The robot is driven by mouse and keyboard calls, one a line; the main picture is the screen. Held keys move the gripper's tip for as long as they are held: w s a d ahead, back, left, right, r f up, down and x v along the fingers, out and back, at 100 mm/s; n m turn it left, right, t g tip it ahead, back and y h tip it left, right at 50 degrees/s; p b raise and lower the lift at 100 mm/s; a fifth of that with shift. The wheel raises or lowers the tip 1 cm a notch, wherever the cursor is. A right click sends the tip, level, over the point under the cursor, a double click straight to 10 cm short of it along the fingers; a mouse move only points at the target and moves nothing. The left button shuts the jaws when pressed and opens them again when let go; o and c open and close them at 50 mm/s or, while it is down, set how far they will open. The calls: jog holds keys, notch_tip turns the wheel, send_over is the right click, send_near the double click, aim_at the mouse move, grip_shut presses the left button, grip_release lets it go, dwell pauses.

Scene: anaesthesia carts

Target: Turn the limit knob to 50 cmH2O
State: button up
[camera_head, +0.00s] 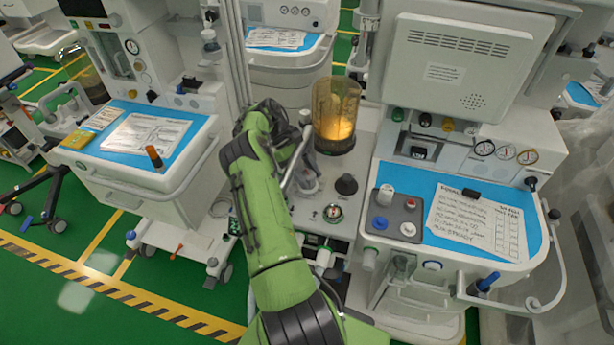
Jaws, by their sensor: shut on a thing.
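My green arm reaches up and over the middle machine, and its wrist bends down to the right. My gripper (304,176) is low over the machine's pale top, left of a black knob (346,185) and below the amber canister. It is shut on what appears to be the limit knob, which the gripper and wrist mostly hide. The knob's scale and pointer cannot be read from here. A small round gauge (333,213) sits on the front of the top, right of and below the gripper.
The amber canister (335,120) stands close behind the gripper. At right, a cart holds a grey tray (384,226) with several small knobs or caps, and a written sheet (470,222). At left, another cart (180,165) has papers on blue. Green floor (75,205) lies in front.

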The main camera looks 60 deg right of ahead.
jog(key=shift+s+f+m, duration=0.1)
jog(key=shift+m, duration=0.2)
jog(key=o, duration=1)
jog(key=shift+o, duration=0.2)
